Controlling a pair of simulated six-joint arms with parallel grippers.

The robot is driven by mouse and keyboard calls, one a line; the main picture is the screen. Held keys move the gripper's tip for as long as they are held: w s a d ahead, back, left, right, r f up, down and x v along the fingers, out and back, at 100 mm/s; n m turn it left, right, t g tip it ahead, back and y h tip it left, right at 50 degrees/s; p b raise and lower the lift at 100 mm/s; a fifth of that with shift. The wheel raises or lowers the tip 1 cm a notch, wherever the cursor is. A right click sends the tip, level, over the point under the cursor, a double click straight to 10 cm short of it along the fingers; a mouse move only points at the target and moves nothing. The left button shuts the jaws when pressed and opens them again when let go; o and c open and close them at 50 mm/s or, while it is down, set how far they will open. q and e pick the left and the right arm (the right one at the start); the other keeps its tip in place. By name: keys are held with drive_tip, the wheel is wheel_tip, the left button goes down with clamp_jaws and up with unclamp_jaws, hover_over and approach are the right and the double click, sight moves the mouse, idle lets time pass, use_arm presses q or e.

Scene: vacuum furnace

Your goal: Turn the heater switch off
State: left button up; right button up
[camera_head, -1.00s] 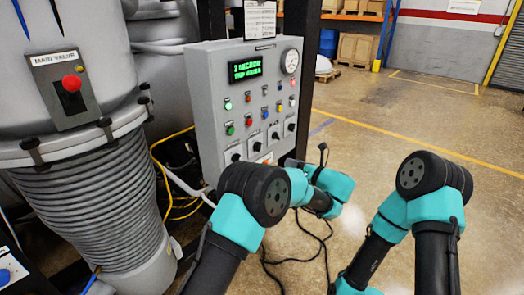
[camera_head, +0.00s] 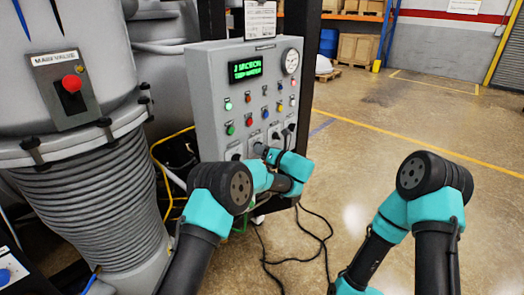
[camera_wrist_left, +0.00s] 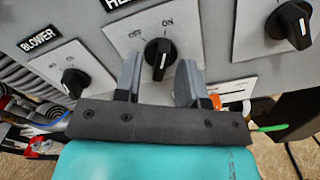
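The heater switch (camera_wrist_left: 159,50) is a black rotary knob on a white plate marked OFF and ON, under a label cut off to "HE" in the left wrist view. Its handle stands roughly upright, nearer the ON mark. My left gripper (camera_wrist_left: 160,75) is open, with one finger on each side of the knob's lower part; I cannot tell whether they touch it. In the head view my left gripper (camera_head: 263,151) is at the lower row of the grey control panel (camera_head: 207,105), hiding part of that row. My right arm shows at the right, its gripper out of view.
The blower switch (camera_wrist_left: 75,82) is left of the heater knob, and another black knob (camera_wrist_left: 290,20) is to the right. The main valve box (camera_head: 63,90) is on the furnace at the left. Black cables (camera_head: 300,250) lie on the floor. Open floor is on the right.

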use_arm(q)
drive_tip(key=shift+a, duration=0.1)
drive_tip(key=shift+c, duration=0.3)
clamp_jaws()
drive_tip(key=shift+n, duration=0.4)
drive_tip(key=n, duration=1.1)
drive_tip(key=shift+w+d, duration=0.2)
idle(0.4)
drive_tip(key=shift+o, duration=0.3)
unclamp_jaws()
